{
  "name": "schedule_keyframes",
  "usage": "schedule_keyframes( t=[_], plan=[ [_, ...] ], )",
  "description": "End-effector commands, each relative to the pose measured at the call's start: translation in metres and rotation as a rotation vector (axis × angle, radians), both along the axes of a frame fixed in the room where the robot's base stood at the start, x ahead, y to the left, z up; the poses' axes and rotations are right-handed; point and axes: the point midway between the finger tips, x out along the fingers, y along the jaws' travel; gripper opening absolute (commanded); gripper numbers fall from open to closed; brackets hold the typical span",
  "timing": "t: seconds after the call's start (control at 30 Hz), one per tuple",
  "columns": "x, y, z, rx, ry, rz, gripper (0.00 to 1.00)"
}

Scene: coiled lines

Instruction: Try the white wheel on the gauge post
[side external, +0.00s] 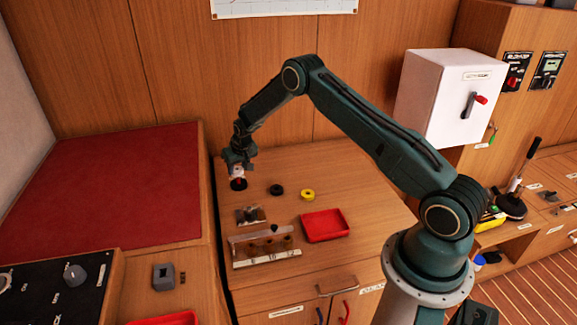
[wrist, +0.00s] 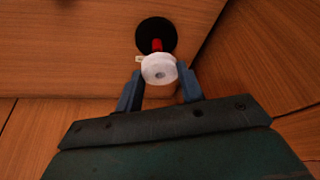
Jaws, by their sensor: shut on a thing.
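The white wheel (wrist: 158,68) is held between my gripper's fingertips (wrist: 159,78) in the wrist view, its centre hole showing. My gripper (side external: 238,168) is shut on it at the left rear of the wooden worktop. The gauge post (wrist: 157,44) is red and stands on a round black base (wrist: 155,33); part of the post shows just past the wheel's edge. In the side view the white wheel (side external: 237,171) is small and partly covered by the fingers, directly above the black base (side external: 238,185). I cannot tell whether the wheel touches the post.
A black wheel (side external: 277,190) and a yellow wheel (side external: 307,195) lie to the right. A red tray (side external: 325,226) is nearer the front. A small metal block (side external: 250,215) and a labelled wooden rack (side external: 266,258) stand in front. The worktop's right rear is clear.

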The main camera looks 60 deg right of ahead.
Motion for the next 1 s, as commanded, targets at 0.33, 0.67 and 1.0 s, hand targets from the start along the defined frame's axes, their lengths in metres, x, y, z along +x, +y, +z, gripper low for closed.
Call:
schedule_keyframes(
  t=[0.33,0.67,1.0],
  plan=[
    [0.0,0.0,-0.008,0.0,0.0,0.0,0.16],
    [0.0,0.0,-0.015,0.0,0.0,0.0,0.16],
    [0.0,0.0,-0.022,0.0,0.0,0.0,0.16]
  ],
)
